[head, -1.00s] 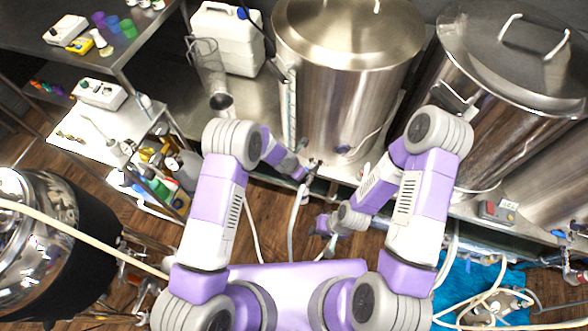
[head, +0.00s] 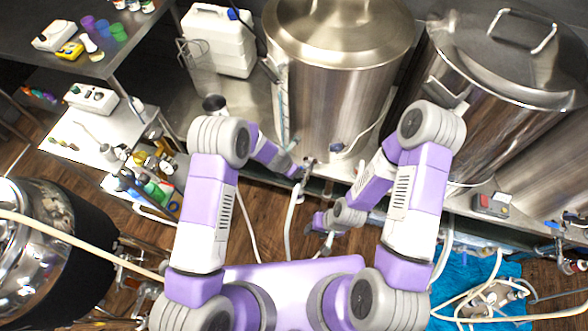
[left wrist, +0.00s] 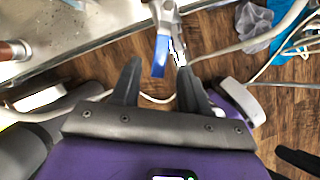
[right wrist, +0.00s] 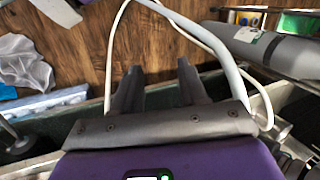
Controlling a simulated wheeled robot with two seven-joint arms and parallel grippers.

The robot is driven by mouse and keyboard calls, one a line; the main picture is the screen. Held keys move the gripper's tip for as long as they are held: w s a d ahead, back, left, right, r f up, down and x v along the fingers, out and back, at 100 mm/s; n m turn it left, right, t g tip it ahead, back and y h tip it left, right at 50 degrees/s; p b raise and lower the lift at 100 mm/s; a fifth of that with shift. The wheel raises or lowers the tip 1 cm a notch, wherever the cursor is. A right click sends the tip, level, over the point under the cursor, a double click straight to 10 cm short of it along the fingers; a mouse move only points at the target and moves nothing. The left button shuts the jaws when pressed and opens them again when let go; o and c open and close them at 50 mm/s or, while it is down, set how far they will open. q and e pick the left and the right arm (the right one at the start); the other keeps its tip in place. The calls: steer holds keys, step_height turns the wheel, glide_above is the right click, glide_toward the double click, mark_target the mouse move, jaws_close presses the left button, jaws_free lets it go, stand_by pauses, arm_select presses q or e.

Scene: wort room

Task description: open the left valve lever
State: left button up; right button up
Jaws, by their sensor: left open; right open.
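The left valve shows in the left wrist view as a metal body with a blue lever (left wrist: 161,56) hanging from it. My left gripper (left wrist: 159,69) is open, with the lever at the gap between its fingertips; I cannot tell whether they touch. In the head view the left gripper (head: 299,172) is beside the valve at the foot of the near kettle (head: 335,95), and the lever is mostly hidden. My right gripper (head: 322,222) is open and empty, lower and to the right, over the floor.
A second kettle (head: 505,60) stands at the right. Pale hoses hang below the bench edge, including one near my right gripper (right wrist: 228,70). A white jug (head: 218,40) stands on the bench. A steel vessel (head: 40,235) and crowded shelving (head: 75,135) are at the left.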

arm_select(q)
steer(key=shift+p+v, duration=0.5)
steer(key=shift+v, duration=2.2)
